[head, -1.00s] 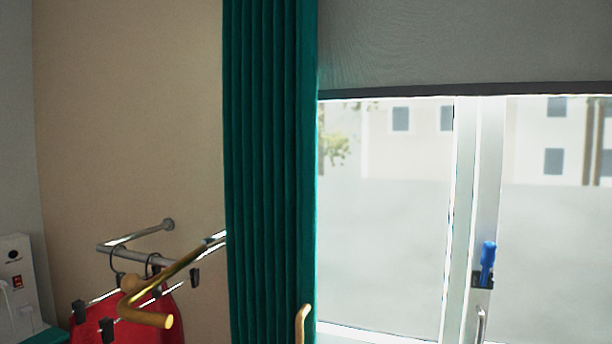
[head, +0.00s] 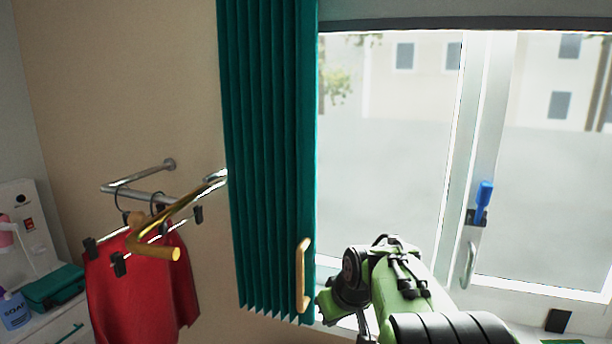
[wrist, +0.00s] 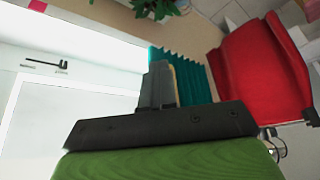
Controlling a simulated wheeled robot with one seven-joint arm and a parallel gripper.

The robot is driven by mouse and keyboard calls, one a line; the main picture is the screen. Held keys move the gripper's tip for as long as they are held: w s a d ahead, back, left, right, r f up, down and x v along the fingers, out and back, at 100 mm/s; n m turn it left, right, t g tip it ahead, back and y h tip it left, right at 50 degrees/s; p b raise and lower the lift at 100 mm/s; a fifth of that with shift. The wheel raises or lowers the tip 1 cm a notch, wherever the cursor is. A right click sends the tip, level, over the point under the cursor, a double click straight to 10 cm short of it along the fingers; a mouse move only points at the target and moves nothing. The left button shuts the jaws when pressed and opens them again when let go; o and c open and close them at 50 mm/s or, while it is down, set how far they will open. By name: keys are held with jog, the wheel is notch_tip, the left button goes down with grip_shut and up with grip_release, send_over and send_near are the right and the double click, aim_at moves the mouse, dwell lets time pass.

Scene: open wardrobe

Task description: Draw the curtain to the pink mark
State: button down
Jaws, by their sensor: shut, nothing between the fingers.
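The teal pleated curtain (head: 262,150) hangs bunched at the left side of the window in the head view. A pale wooden handle (head: 303,275) stands upright on its right edge. My gripper (wrist: 158,82) is shut and empty in the wrist view, its fingers in front of the teal curtain (wrist: 196,80). The tan handle shows as a strip (wrist: 173,85) just right of the fingers, partly hidden by them; I cannot tell if they touch. In the head view my green arm reaches in right of the handle. A small pink-red mark (wrist: 38,5) shows at the wrist view's top left.
A gold-ended rail (head: 160,250) with a red garment (head: 140,285) on a clip hanger juts out left of the curtain. The window (head: 385,150) has a blue-handled latch (head: 484,200) to the right. A soap bottle (head: 14,310) stands at lower left.

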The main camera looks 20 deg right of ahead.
jog(key=w+d+f+p, duration=0.1)
jog(key=w+d+p, duration=0.3)
jog(key=w, duration=0.4)
jog(key=shift+w+d+f+p, duration=0.3)
jog(key=shift+d+f, duration=0.05)
dwell(0.3)
dwell(0.4)
jog(key=c, duration=0.8)
grip_release()
jog(key=shift+o, duration=0.2)
jog(key=shift+s+r, duration=0.1)
jog(key=p+v, duration=0.3)
jog(key=v, duration=0.5)
